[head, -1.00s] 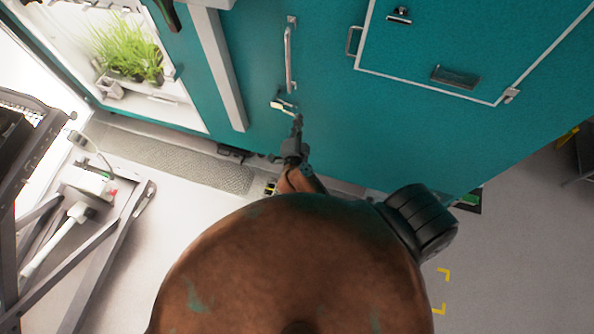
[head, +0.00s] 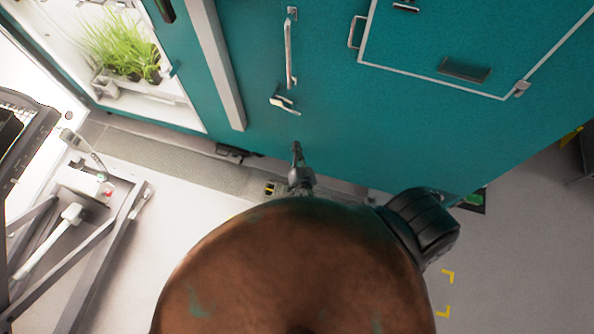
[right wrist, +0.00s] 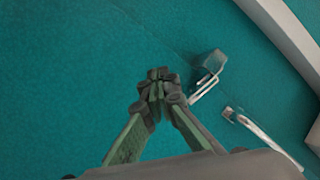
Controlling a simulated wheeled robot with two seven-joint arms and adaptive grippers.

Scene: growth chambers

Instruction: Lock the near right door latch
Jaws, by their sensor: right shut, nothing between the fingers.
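The near right door latch (head: 284,103) is a small pale metal lever on the teal door (head: 340,140), just below the long vertical handle (head: 289,55). In the right wrist view the latch (right wrist: 207,78) sticks out from the door, right of my fingertips. My right gripper (head: 296,148) is shut and empty, below the latch in the head view, with a visible gap between them. The right wrist view shows its closed fingertips (right wrist: 158,84) near the latch in the picture but not holding it. My left gripper is not in view.
A lit chamber with green plants (head: 125,45) stands open at left, beside a grey vertical post (head: 217,65). A framed panel (head: 450,45) is at upper right. A metal cart (head: 75,220) stands at lower left.

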